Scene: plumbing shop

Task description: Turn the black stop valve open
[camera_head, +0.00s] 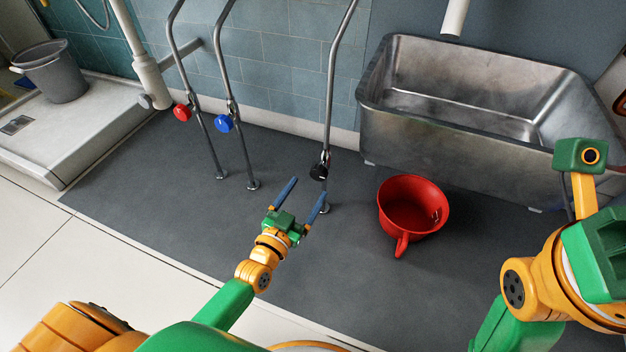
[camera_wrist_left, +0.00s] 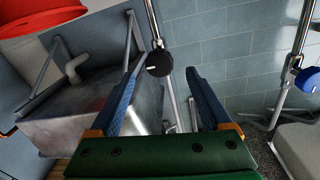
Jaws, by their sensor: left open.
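The black stop valve (camera_head: 319,171) has a round black knob on a vertical metal pipe in front of the tiled wall. It also shows in the left wrist view (camera_wrist_left: 159,63), where a pale mark is visible on the knob face. My left gripper (camera_head: 308,187) is open and empty, with its two blue fingers pointing towards the black valve. In the left wrist view the knob appears between the fingertips (camera_wrist_left: 163,72), nearer the left finger. I cannot tell the exact gap, and no contact shows. My right arm is at the right edge; its gripper fingers do not show.
A red valve (camera_head: 182,112) and a blue valve (camera_head: 223,123) sit on pipes to the left. A red dipper (camera_head: 407,222) is on the dark mat (camera_head: 150,195), right of the black valve. A metal sink (camera_head: 445,125) stands behind it. A grey bucket (camera_head: 57,72) is far left.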

